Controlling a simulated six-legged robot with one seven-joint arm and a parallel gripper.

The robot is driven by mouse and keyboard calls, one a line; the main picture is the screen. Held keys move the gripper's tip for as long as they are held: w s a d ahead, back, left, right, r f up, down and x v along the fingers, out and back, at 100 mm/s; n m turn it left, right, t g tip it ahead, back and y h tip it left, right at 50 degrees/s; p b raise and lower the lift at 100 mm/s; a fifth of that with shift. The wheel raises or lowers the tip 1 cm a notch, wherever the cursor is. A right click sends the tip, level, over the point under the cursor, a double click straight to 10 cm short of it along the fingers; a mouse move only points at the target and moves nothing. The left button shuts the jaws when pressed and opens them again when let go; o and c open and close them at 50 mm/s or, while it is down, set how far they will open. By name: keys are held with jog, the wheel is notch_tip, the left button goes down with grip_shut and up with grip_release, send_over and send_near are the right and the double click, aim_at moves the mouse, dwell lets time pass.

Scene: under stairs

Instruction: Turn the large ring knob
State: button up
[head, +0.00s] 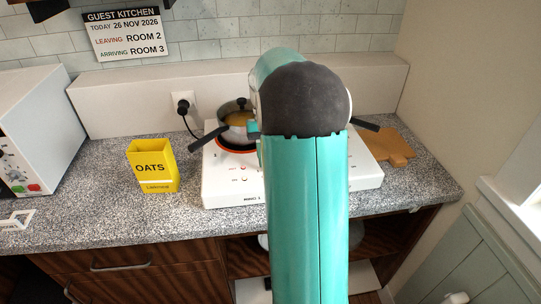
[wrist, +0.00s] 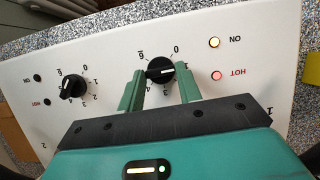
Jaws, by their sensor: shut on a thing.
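In the wrist view, upside down, a black knob (wrist: 160,71) with a white pointer line sits on the white hob panel. The line lies nearly level in the picture; its exact number is unclear. My gripper (wrist: 160,82) has one green finger on each side of this knob and is shut on it. The ON and HOT lamps (wrist: 216,60) beside it are lit. A second black knob (wrist: 72,87) is to the left, its two lamps dark. In the head view, my arm hides the gripper and knobs; the white hob (head: 232,185) shows around it.
A lidded pot (head: 238,126) stands on the hob's glowing left ring. A dark handle (head: 365,123) sticks out behind my arm. A yellow oats box (head: 153,166) stands left of the hob, a wooden board (head: 390,147) right. A white appliance (head: 40,125) is at far left.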

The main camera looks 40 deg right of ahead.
jog(key=n, duration=0.1)
jog(key=n+h, duration=0.1)
jog(key=n, duration=0.2)
jog(key=shift+w+a+n+h, duration=0.1)
jog(key=shift+a+n+h, duration=0.2)
jog(key=shift+h, duration=0.1)
jog(key=shift+n+h, duration=0.7)
jog(key=shift+n, duration=1.2)
jog(key=o, duration=1)
jog(key=shift+a, duration=0.1)
jog(key=v, duration=1.3)
jog(key=shift+w+r, duration=0.3)
jog(key=shift+w, duration=0.05)
jog(key=shift+a, duration=0.1)
